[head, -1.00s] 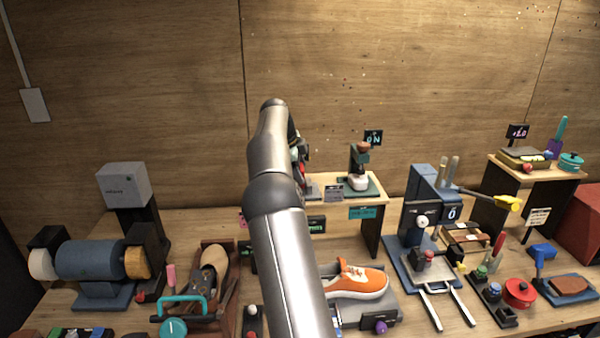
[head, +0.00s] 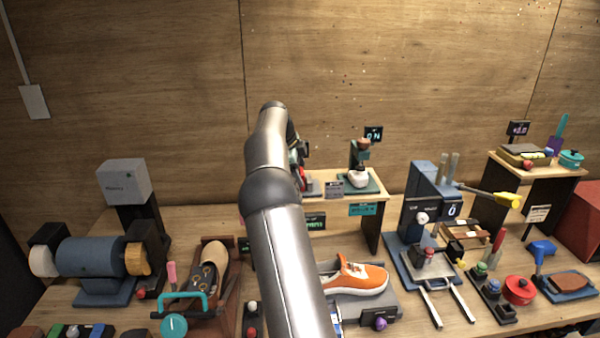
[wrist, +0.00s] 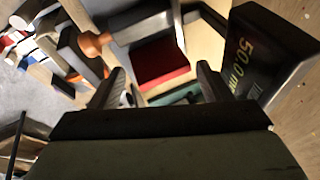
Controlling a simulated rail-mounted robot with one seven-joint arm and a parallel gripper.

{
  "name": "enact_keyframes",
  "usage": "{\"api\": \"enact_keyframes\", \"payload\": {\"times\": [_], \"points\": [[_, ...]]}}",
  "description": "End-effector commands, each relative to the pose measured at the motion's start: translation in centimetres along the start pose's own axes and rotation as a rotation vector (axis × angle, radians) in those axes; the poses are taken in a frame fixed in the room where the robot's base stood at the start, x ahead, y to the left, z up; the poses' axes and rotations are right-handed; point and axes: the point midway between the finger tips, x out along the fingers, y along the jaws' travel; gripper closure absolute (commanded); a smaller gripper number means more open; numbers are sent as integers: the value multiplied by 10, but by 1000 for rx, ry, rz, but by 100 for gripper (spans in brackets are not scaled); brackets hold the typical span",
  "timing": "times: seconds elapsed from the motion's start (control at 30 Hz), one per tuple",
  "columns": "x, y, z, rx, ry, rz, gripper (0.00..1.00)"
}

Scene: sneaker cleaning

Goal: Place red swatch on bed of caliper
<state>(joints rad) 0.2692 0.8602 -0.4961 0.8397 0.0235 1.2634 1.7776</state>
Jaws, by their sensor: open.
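The red swatch (wrist: 160,62) is a flat dark red square in the middle of the wrist view. It appears to lie on the bed of the caliper, beside a grey bar (wrist: 145,26); I cannot tell whether it lies fully flat. The caliper's black display (wrist: 268,55) reads 50.0 mm in yellow. My gripper (wrist: 161,76) is open, with its two fingers apart and the swatch showing beyond and between their tips. In the head view my arm hides most of the gripper and the caliper; a bit of red (head: 301,178) shows beside the arm.
An orange-brown knob (wrist: 94,43) stands left of the swatch. The caliper's display stands close to my right finger. In the head view, a small stand (head: 359,160) is to the right on the raised shelf (head: 370,209). An orange sneaker (head: 356,279) is below.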

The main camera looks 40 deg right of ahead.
Motion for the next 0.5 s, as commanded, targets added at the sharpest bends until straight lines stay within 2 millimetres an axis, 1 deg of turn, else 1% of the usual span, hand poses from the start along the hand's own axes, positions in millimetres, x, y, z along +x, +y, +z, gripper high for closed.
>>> {"api": "enact_keyframes", "payload": {"times": [0.3, 0.43, 0.5], "points": [[-67, -1, 0, 0, -1, -5, 29], [-91, -1, 0, 0, -1, -4, 29], [-100, -1, 0, 0, -1, -3, 29]]}}
